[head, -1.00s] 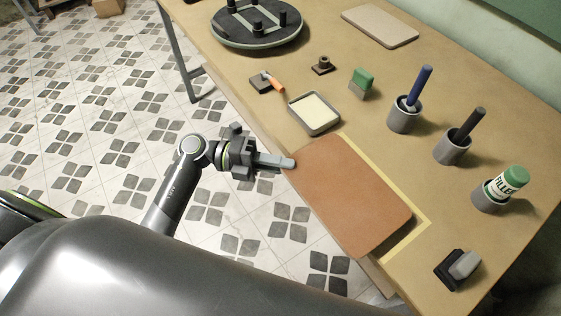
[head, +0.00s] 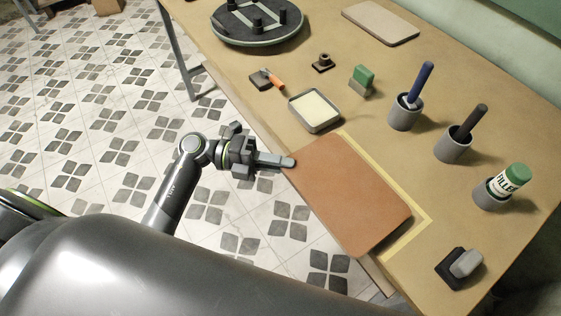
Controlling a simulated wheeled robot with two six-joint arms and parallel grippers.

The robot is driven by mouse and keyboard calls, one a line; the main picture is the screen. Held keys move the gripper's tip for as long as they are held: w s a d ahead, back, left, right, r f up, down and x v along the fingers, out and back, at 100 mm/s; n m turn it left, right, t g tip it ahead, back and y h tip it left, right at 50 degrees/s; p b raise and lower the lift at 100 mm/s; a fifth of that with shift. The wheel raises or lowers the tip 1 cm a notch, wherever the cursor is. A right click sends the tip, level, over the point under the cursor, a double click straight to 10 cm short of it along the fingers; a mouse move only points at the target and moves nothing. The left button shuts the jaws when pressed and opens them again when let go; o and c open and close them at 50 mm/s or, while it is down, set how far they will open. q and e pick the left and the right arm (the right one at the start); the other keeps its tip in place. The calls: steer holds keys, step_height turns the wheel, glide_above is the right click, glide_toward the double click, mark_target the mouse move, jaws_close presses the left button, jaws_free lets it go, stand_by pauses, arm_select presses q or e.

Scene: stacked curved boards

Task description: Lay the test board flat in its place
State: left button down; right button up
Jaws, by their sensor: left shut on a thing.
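The test board looks to be the reddish-brown rounded board (head: 352,195) near the table's front edge. It lies over or just above a place outlined in pale yellow (head: 393,184), whose line shows along the board's back and right sides. My left gripper (head: 288,162) is shut on the board's left corner, its fingers reaching in from the left. Whether the board touches the table all over cannot be told. My right gripper is not in view.
A tray with a cream pad (head: 315,109) stands just behind the board. Holders with a blue pen (head: 407,108), a dark pen (head: 456,142) and a filler bottle (head: 498,187) stand to the right. A dark block (head: 459,268) sits front right. A round stand (head: 257,22) is at the back.

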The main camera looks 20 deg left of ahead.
arm_select(q)
steer(key=shift+f+b, duration=0.45)
steer(key=shift+f, duration=0.15)
steer(key=c, duration=1.5)
jaws_free()
steer(key=shift+f, duration=0.1)
steer(key=shift+s+a+b, duration=0.2)
steer(key=shift+a+b, duration=0.05)
steer(key=shift+a, duration=1.25)
steer(key=shift+s+a+b, duration=0.2)
steer(key=shift+a, duration=1.3)
steer(key=o, duration=0.6)
steer(key=shift+c, duration=0.2)
